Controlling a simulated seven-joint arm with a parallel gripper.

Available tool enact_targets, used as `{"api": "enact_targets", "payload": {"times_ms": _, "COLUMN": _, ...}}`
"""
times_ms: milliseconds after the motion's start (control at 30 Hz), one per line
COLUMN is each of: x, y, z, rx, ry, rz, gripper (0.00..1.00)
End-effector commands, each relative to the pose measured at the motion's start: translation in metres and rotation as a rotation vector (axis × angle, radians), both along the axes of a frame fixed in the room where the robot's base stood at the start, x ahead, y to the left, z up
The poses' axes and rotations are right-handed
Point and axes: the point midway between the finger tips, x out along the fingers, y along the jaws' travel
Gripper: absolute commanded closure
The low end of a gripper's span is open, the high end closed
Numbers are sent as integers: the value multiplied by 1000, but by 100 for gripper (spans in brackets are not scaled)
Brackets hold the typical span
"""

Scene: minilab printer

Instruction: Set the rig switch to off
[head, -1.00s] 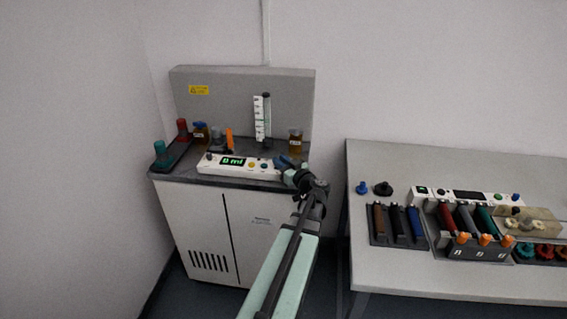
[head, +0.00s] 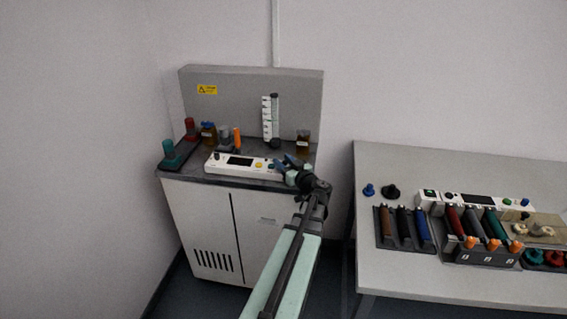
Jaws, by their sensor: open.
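The rig stands on a white cabinet (head: 200,225) with a dark top and a grey back panel (head: 245,98). Its white control strip (head: 222,168) lies along the front of the top. The strip's display (head: 240,161) is dark. A small dark knob (head: 217,155) sits at the strip's left end and a yellow button (head: 258,165) right of the display. My gripper (head: 287,163) is open at the strip's right end and covers that part. I cannot make out the rig switch or whether the jaws touch it.
A table (head: 410,283) with cartridges and another control strip (head: 478,199) is at right, across a gap.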

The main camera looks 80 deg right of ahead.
Motion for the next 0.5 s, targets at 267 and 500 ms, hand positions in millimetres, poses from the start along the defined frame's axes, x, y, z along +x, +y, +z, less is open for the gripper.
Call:
{"api": "enact_targets", "payload": {"times_ms": 267, "x": -28, "y": 30, "z": 0, "rx": 1, "ry": -1, "rz": -3, "gripper": 58}}
{"api": "enact_targets", "payload": {"times_ms": 500, "x": -58, "y": 61, "z": 0, "rx": 0, "ry": 0, "rz": -2, "gripper": 58}}
